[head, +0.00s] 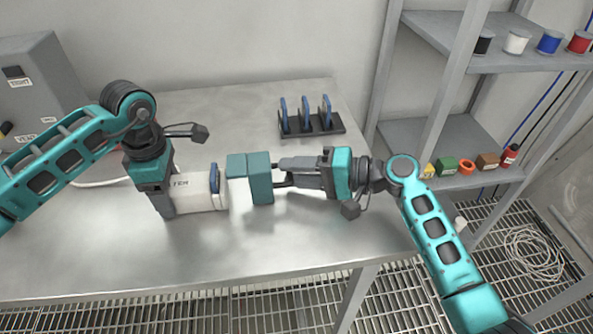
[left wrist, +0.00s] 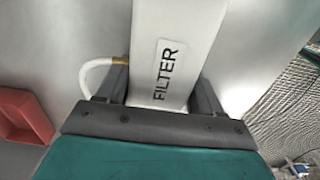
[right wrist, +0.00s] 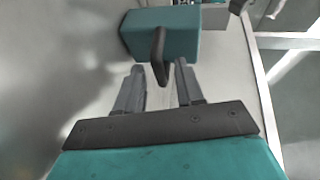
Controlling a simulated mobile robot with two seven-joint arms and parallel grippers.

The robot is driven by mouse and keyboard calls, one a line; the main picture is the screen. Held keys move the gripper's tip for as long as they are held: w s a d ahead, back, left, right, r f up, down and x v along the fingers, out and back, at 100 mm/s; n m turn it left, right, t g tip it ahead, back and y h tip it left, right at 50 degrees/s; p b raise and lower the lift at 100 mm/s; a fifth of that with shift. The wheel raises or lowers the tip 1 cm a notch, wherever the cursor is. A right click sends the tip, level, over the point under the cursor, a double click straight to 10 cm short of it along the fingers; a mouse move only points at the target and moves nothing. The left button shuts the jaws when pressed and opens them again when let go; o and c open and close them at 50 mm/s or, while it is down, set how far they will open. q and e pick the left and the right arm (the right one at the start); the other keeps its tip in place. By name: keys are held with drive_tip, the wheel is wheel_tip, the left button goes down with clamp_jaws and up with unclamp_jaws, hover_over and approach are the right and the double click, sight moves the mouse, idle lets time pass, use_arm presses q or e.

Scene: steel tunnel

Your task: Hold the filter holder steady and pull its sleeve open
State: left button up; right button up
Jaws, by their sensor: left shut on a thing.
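The white filter holder (head: 195,190) lies on the steel table, and its FILTER label shows in the left wrist view (left wrist: 166,70). My left gripper (head: 168,200) is shut on the holder's body. A blue disc (head: 214,179) stands in the holder's right end. The teal sleeve (head: 260,180) is just right of that end; I cannot tell whether they touch. The sleeve's dark handle (right wrist: 158,58) points toward my right gripper (right wrist: 160,78). The right fingers are apart, with the handle's tip between their ends and space visible on both sides.
A dark rack (head: 312,125) with several blue discs stands at the table's back. A grey box (head: 42,85) is at the far left. A shelf (head: 500,62) with spools and small items is on the right. The table's front is clear.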

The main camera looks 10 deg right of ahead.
drive_tip(key=v, duration=1.2)
use_arm(q)
drive_tip(key=o, duration=1.2)
drive_tip(key=shift+o, duration=0.2)
drive_tip(key=shift+r, duration=0.1)
